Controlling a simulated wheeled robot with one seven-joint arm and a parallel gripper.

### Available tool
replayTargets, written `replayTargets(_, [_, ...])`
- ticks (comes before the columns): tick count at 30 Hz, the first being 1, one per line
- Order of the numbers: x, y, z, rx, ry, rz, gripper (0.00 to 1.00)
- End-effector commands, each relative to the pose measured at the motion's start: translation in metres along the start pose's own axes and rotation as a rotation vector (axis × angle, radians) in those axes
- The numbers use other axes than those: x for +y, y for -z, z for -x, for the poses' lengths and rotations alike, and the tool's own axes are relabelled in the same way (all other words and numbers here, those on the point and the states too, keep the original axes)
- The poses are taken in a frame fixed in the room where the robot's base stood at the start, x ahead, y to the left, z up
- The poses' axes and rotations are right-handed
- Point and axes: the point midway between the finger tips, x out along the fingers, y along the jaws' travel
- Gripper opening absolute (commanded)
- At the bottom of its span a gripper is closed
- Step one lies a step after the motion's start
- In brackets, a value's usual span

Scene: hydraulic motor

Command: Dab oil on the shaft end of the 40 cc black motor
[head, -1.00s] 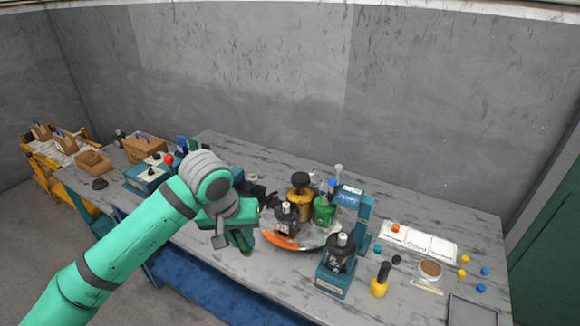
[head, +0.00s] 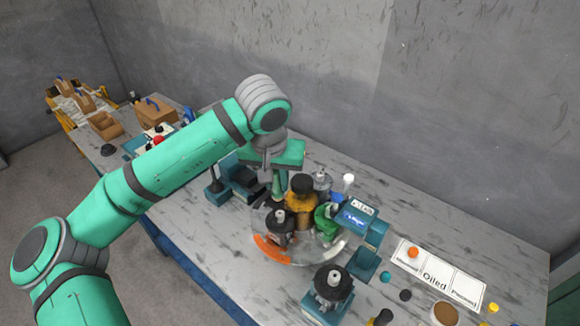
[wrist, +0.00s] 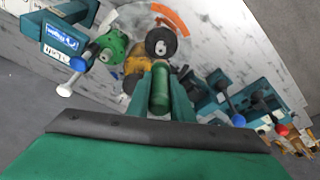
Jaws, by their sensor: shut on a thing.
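My gripper (head: 277,186) is shut on a dark green cylinder (wrist: 160,88), held between its teal fingers. In the head view the gripper is above the back left of a round turntable (head: 268,248) with an orange arc. A black motor (head: 280,222) with a pale shaft end stands on the turntable; a black motor in the wrist view (wrist: 160,42) lies just beyond the cylinder's tip, with no clear contact. Another black motor (head: 330,283) sits on a teal stand at the front. I cannot read which is 40 cc.
A yellow motor (head: 302,195) and a green motor (head: 327,218) crowd the turntable. A teal display unit (head: 358,212) stands at its right. A labelled sheet (head: 437,277) and loose caps lie farther right. Teal fixtures (head: 240,175) stand behind, left of the gripper.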

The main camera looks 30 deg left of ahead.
Motion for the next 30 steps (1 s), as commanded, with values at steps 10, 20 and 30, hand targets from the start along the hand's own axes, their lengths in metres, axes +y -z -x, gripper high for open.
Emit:
replayTargets(10, [-0.001,-0.005,-0.017,-0.001,0.004,0.001,0.00])
replayTargets(20, [-0.002,-0.013,-0.046,0.000,0.004,0.001,0.00])
replayTargets(30, [-0.001,-0.016,-0.058,0.000,0.002,0.000,0.00])
